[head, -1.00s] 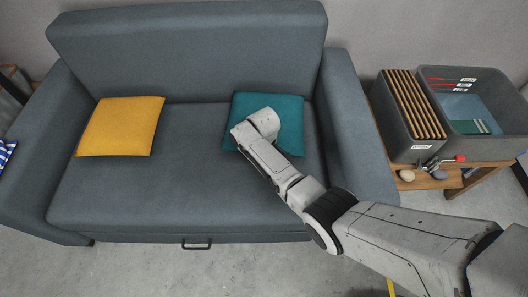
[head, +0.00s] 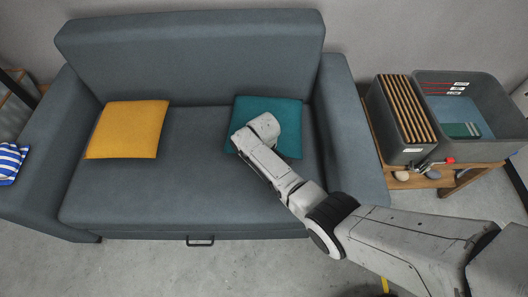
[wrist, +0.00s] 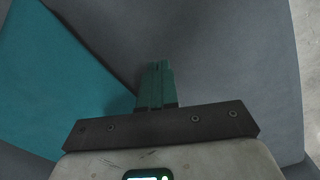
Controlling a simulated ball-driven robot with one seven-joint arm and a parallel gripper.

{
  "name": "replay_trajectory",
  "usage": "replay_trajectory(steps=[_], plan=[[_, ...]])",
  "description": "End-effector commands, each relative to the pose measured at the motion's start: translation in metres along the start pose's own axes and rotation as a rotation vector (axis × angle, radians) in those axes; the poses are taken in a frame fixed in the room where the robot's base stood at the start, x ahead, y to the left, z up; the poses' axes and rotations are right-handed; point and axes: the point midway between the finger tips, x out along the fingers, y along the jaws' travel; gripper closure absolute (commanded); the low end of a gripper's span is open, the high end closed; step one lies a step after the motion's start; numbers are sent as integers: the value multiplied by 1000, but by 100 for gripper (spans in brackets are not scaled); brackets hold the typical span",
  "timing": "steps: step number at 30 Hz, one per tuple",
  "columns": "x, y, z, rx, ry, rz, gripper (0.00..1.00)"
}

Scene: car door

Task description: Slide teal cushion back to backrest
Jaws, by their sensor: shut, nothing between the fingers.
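The teal cushion (head: 272,112) lies on the right part of the sofa seat, its far edge close to the foot of the backrest (head: 190,60). My arm's wrist covers its front left part in the head view, and my gripper's fingers are hidden there. In the wrist view, my gripper (wrist: 158,66) is shut and empty, over grey upholstery just beside the edge of the teal cushion (wrist: 55,85). I cannot tell whether the fingers touch the cushion.
A yellow cushion (head: 128,129) lies on the left of the grey seat (head: 190,190). The right armrest (head: 352,135) is near my arm. A wooden bench at right holds grey bins (head: 400,135). The seat between the cushions is clear.

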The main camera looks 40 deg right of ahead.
Motion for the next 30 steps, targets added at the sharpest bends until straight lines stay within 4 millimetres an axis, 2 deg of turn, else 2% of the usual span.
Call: replay_trajectory(steps=[1, 18, 30], plan=[[-10, 0, 0, 0, 0, 0, 100], [-61, 0, 0, 0, 0, 0, 100], [-64, 0, 0, 0, 0, 0, 100]])
